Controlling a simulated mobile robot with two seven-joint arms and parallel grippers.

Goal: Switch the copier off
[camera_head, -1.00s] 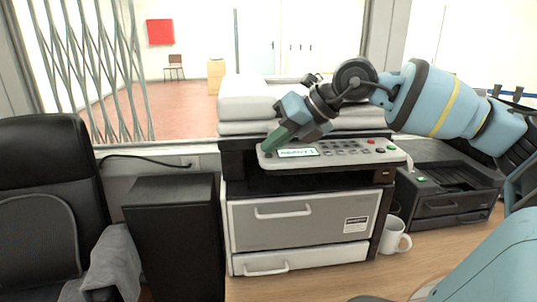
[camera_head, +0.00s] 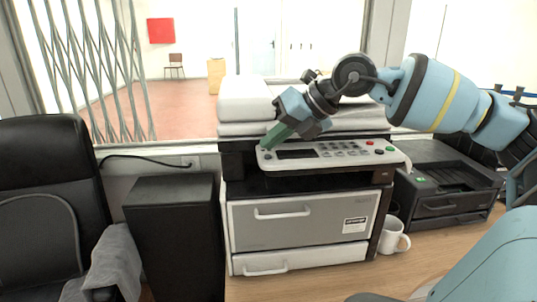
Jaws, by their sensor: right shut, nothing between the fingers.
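The copier (camera_head: 300,225) stands on the wooden counter, with white lids on top and a light control panel (camera_head: 350,161) along its front edge. The panel's small display (camera_head: 297,154) is dark. A red button (camera_head: 370,142) and a green button (camera_head: 390,149) sit at the panel's right end. My right gripper (camera_head: 268,146) is shut and empty, its green fingertips at the panel's left end, just left of the display. I cannot tell whether the tips touch the panel; they cover part of its left end. My left gripper is not in view.
A black printer (camera_head: 450,204) stands right of the copier, with a white mug (camera_head: 392,238) between them. A dark cabinet (camera_head: 175,235) and a black chair (camera_head: 45,190) with a grey cloth (camera_head: 113,262) are on the left. Some counter (camera_head: 330,284) in front is clear.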

